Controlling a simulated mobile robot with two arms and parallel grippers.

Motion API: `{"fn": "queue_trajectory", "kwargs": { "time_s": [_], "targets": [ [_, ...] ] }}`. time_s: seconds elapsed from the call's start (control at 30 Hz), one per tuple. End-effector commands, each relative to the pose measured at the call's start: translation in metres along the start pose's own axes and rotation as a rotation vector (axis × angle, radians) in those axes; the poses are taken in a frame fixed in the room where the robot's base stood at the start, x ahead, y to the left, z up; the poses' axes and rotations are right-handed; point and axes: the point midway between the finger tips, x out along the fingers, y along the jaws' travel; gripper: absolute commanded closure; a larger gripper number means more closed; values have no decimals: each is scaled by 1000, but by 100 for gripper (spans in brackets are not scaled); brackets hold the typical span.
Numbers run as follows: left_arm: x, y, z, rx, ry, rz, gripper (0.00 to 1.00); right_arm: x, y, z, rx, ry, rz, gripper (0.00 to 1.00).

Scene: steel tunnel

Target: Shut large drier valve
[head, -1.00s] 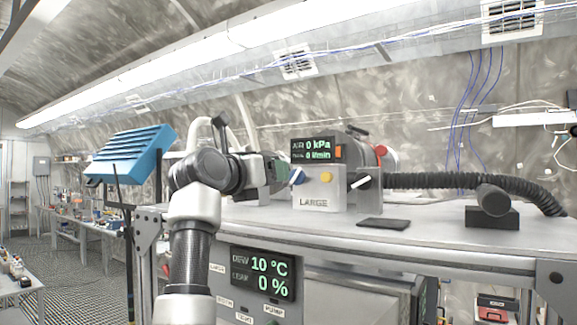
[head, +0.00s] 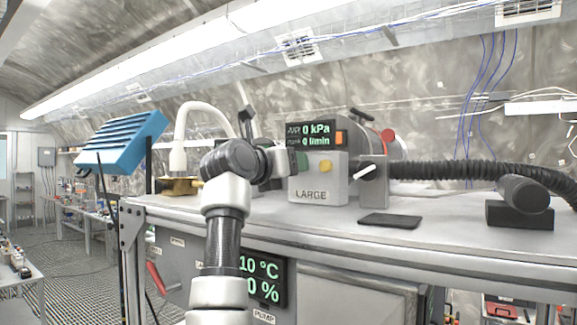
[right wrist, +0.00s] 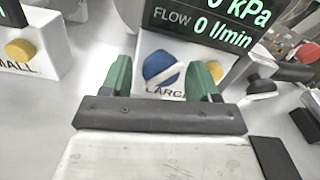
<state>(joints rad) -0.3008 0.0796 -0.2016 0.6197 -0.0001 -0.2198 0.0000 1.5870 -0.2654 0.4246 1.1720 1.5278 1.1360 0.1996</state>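A grey box labelled LARGE (head: 308,196) stands on the bench under a green-lit display (head: 315,135) reading 0 kPa. In the right wrist view, the box's blue round knob (right wrist: 158,66) has a white bar tilted up to the right. My right gripper (right wrist: 161,80) is open, with one green finger on each side of the knob; contact cannot be told. In the head view my right gripper (head: 299,162) is at the box's left front and hides the blue knob. A yellow knob (head: 325,166) is beside it. My left gripper is not in view.
A white-handled lever (head: 364,172) and a black corrugated hose (head: 440,170) are to the right. A black flat pad (head: 390,220) lies on the bench. In the wrist view, a box labelled SMALL (right wrist: 40,50) with a yellow knob stands at left.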

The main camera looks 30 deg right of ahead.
Motion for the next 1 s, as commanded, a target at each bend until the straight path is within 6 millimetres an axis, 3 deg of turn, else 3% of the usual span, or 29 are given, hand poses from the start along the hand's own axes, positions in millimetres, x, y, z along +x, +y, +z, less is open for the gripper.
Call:
{"fn": "queue_trajectory", "kwargs": {
  "time_s": [0.03,0.27,0.67,1.0],
  "targets": [
    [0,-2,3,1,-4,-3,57,0,0,0,0,0,0,47],
    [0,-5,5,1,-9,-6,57,0,0,0,1,1,-1,82],
    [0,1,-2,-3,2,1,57,1,-1,-1,78,2,-2,83],
    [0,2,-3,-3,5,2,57,1,-1,0,347,2,-2,83]
  ]
}}
